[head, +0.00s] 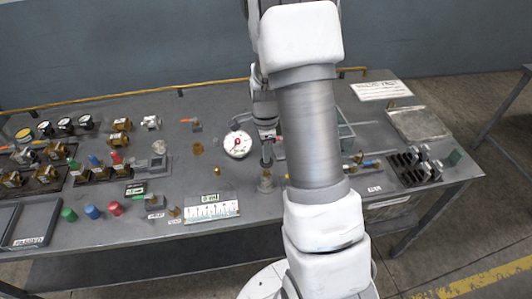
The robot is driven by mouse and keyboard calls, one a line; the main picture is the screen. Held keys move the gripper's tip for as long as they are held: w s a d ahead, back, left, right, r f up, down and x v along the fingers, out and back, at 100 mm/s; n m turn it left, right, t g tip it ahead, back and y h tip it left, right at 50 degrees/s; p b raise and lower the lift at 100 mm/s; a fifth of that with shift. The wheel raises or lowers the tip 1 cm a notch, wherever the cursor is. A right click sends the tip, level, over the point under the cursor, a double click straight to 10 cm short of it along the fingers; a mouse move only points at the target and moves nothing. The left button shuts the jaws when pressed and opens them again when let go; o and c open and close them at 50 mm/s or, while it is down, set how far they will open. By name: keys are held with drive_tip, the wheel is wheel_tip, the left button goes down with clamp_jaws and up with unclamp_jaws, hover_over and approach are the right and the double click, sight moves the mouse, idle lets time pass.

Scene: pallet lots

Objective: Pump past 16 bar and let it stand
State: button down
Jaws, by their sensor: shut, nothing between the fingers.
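A round white pressure gauge (237,144) with red markings faces up near the middle of the bench; its reading is too small to make out. My gripper (266,163) is shut and empty, pointing down just right of the gauge.
The grey bench (200,165) carries several valves and fittings at the left, with red, blue and green caps. A white scale plate (211,211) lies near the front edge. A dark rack (414,167) and a metal tray (418,124) are at the right. A yellow rail runs along the back.

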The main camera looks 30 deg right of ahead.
wheel_tip(320, 180, down, 4)
drive_tip(key=b, duration=0.2)
drive_tip(key=shift+r+b, duration=0.15)
drive_tip(key=shift+b, duration=0.25)
drive_tip(key=shift+s, duration=0.1)
drive_tip(key=shift+r+p, duration=0.45)
drive_tip(key=shift+r, duration=0.05)
wheel_tip(320, 180, up, 14)
drive_tip(key=p, duration=0.1)
drive_tip(key=shift+f+p, duration=0.25)
drive_tip(key=shift+p, duration=0.1)
drive_tip(key=shift+a, duration=0.1)
